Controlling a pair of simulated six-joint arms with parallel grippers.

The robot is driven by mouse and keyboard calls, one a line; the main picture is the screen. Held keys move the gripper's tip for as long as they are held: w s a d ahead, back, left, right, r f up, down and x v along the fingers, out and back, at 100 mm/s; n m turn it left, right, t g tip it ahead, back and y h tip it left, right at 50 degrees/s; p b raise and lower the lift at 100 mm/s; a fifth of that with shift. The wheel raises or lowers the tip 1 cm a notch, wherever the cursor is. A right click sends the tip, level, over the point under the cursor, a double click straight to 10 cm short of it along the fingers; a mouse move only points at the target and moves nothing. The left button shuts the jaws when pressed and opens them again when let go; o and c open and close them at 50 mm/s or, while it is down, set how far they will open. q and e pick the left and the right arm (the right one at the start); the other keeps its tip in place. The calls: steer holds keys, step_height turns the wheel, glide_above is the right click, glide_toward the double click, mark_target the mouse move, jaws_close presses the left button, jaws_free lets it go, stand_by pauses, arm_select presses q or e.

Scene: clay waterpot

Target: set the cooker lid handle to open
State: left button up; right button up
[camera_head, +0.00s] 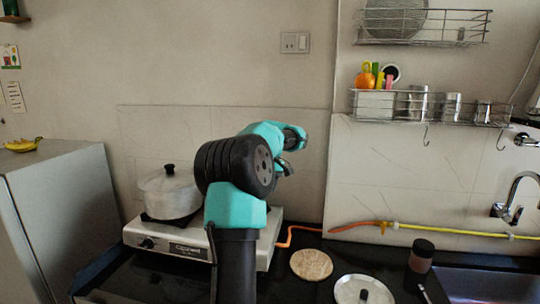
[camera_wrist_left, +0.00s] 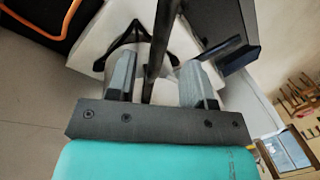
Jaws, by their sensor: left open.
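The cooker is hidden behind my left arm in the head view. In the left wrist view a pale metal surface (camera_wrist_left: 147,58), seemingly the cooker, shows partly behind the fingers. A long black bar (camera_wrist_left: 158,45), seemingly a handle, runs between the two fingers of my left gripper (camera_wrist_left: 158,88). The fingers are open, one on each side of the bar; I cannot tell if either touches it. A second, shorter dark bar (camera_wrist_left: 222,49) sticks out to the right at a different angle. I cannot tell which bar is the lid handle. My right gripper is not in view.
A silver pot (camera_head: 170,194) with a black-knobbed lid stands on the stove (camera_head: 150,238), left of my arm. A round wooden board (camera_head: 311,264), a loose lid (camera_head: 363,290) and a dark jar (camera_head: 421,256) are on the right counter. An orange hose (camera_head: 287,237) runs behind.

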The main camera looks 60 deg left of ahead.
arm_select(q)
step_height(320, 180, up, 12)
steer(key=w, duration=0.2)
steer(key=shift+w, duration=0.15)
stand_by(0.5)
